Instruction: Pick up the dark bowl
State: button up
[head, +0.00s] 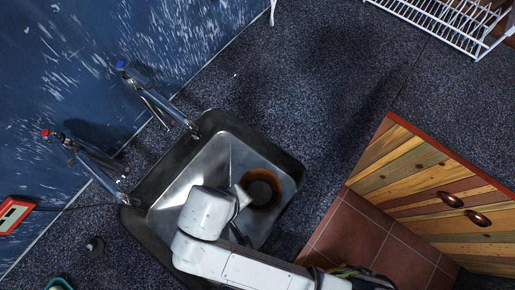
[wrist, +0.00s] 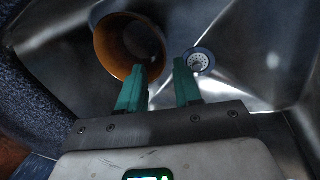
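The dark bowl (wrist: 128,42) is brown-orange with a dark inside and sits in the metal sink. In the head view the bowl (head: 262,187) is at the right side of the basin, with my arm's end just left of it. My gripper (wrist: 159,66) is open, its two green fingers apart and pointing toward the bowl. In the wrist view the left finger overlaps the bowl's near rim, and the right finger lies just right of the bowl. The bowl's near right rim shows between the fingers; I cannot tell whether they touch it.
The sink (head: 173,183) has steep metal walls close around the bowl, and a drain (wrist: 200,61) right of it. Two taps (head: 160,103) (head: 97,168) reach over the sink's left side. A white wire rack (head: 440,22) stands at upper right. The speckled counter (head: 300,90) is mostly clear.

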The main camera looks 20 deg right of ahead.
aim_at(260, 192)
jog(key=shift+n, duration=0.3)
jog(key=x, duration=0.4)
jog(key=a+x, duration=0.1)
jog(key=x, duration=0.1)
jog(key=shift+s+f, duration=0.1)
jog(key=shift+d+x, duration=0.15)
jog(key=shift+x, duration=1.15)
jog(key=shift+d+x, duration=0.15)
jog(key=shift+x, duration=1.15)
jog(key=shift+c, duration=0.4)
grip_shut()
